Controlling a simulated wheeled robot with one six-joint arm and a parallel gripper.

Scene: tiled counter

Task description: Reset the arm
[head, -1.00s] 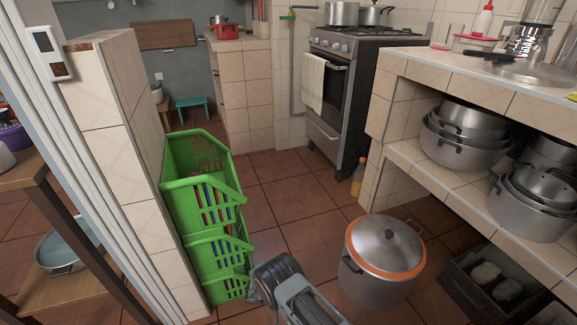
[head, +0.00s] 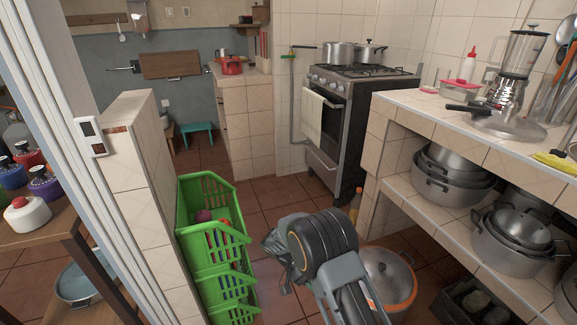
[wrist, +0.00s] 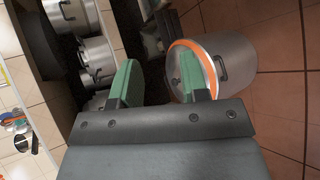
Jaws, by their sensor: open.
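My gripper (wrist: 157,72) shows in the wrist view with its two green fingers spread apart and nothing between them. In the head view my arm rises from the bottom centre, and its gripper end (head: 277,248) is in the air between the green crates and the large pot. The fingertips are hard to make out there.
Stacked green crates (head: 214,270) stand left of my arm against a low tiled wall. A large orange-rimmed pot (head: 402,290) stands on the floor at right, partly hidden by my arm. A tiled counter (head: 440,115) with pots on its shelf is at right. Floor ahead is clear.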

